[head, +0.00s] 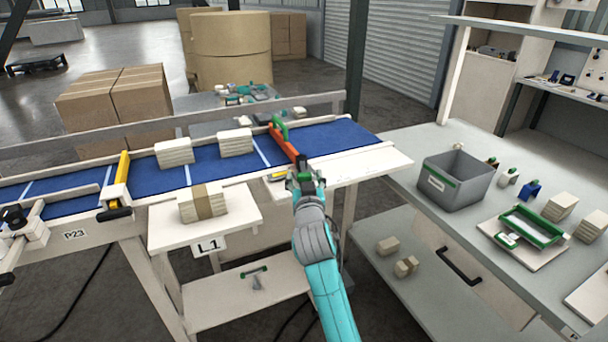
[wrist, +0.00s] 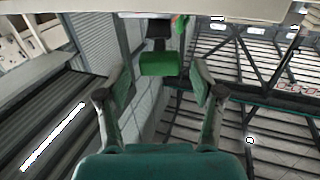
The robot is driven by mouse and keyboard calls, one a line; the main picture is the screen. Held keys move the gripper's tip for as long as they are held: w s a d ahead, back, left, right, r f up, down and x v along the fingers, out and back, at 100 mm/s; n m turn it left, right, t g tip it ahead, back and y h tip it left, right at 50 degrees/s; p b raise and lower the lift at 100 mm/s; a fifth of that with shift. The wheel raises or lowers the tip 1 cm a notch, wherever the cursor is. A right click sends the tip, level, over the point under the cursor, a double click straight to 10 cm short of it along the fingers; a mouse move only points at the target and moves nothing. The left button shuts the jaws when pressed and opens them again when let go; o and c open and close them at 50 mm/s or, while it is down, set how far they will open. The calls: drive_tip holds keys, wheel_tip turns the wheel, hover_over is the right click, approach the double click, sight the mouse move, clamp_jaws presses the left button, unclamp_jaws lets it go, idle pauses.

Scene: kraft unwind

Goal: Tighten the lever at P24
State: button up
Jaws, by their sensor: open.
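An orange bar (head: 284,140) crosses the right part of the blue conveyor belt, with a green part (head: 279,126) at its far end. No P24 label can be read.
The blue belt (head: 325,135) carries pale stacks (head: 175,152). A yellow bar (head: 122,180) with a black handle stands at P23. A wrapped stack (head: 203,203) lies on the L1 shelf. A grey bin (head: 452,182) and green frame (head: 533,226) stand on the right bench.

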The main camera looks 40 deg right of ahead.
drive_tip(key=shift+x, duration=0.95)
clamp_jaws()
drive_tip(key=shift+w+a+m+g+h, duration=0.7)
drive_tip(key=shift+m+g+h, duration=0.2)
drive_tip(key=shift+h, duration=0.2)
drive_tip(key=shift+w+a+f+m+g+h, duration=0.1)
drive_tip(key=shift+w+a+m+g+h, duration=0.25)
drive_tip(key=shift+m+g+h, duration=0.45)
drive_tip(key=shift+w+a+m+g+h, duration=0.2)
drive_tip(key=shift+w+m+g+h, duration=0.25)
drive_tip(key=shift+g, duration=0.55)
drive_tip(key=shift+s, duration=0.1)
unclamp_jaws()
